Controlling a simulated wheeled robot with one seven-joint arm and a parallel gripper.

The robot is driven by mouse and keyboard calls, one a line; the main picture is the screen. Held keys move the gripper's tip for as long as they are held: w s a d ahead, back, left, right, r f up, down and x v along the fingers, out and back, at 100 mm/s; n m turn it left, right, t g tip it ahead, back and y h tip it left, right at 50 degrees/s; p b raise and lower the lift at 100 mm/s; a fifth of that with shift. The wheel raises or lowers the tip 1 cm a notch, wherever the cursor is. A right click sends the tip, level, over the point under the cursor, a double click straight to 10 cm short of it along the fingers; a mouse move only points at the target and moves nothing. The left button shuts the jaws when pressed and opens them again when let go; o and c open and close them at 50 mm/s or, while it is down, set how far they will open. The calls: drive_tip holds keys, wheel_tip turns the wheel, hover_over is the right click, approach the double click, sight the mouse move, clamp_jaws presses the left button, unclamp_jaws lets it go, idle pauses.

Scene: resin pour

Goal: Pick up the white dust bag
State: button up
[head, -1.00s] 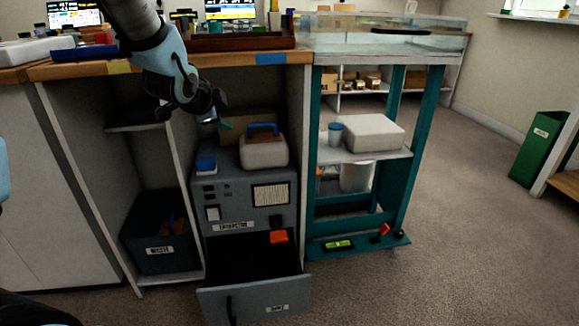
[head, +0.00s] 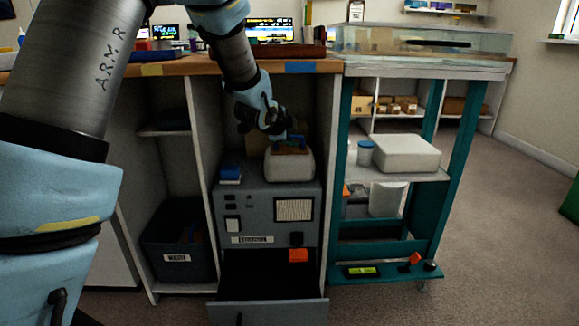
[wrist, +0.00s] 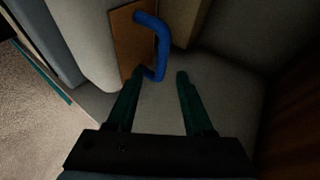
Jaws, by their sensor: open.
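The white dust bag (head: 290,165) is a rounded pale block with a blue handle, standing on top of the grey extractor cabinet (head: 240,200) under the bench. My gripper (head: 277,128) is above the bag, by its handle, and partly covers it in the head view. In the wrist view, the blue handle (wrist: 161,45) rises from a brown plate, and its near end reaches close to the open fingertips of my gripper (wrist: 158,76). The fingers are apart with nothing held. Whether they touch the handle I cannot tell.
A small blue-and-white item (head: 229,175) sits left of the bag on the cabinet. The drawer (head: 268,312) below is open. Bay walls and the bench top (head: 220,67) enclose the space. A teal cart (head: 350,240) stands right. A waste bin (head: 178,270) is left.

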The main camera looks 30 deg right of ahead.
drive_tip(key=shift+x, duration=0.8)
drive_tip(key=shift+c, duration=0.3)
clamp_jaws()
idle(0.5)
